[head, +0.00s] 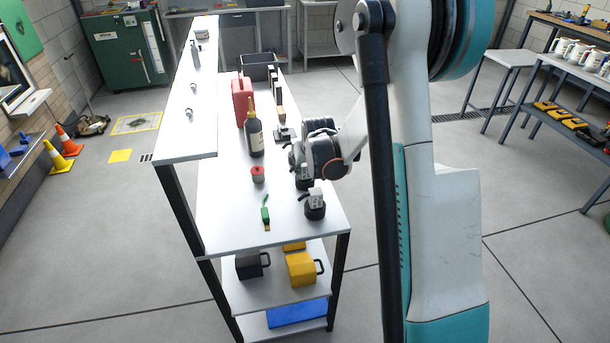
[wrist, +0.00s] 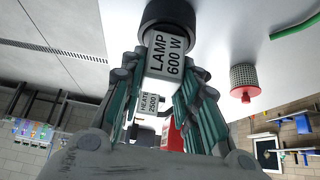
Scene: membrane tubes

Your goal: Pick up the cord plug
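A plug tagged LAMP 600 W (wrist: 168,55), a white block on a round black end (wrist: 170,12), is between the fingers of my gripper (wrist: 168,75). The fingers are close along both sides; contact is not clear. In the head view my gripper (head: 300,165) is low over the white tabletop, partly hiding a black plug (head: 304,184) there. A similar black and white plug (head: 315,206) stands nearer the front, apart from the gripper. Another tag reading HEATER 2500 (wrist: 148,104) shows beyond the fingers. A green item with a thin tail (head: 265,213) lies to the left.
A red-capped container (head: 258,174) and a dark bottle (head: 254,135) stand left of my gripper. A red can (head: 242,100) stands farther back. A raised white shelf (head: 192,110) runs along the left.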

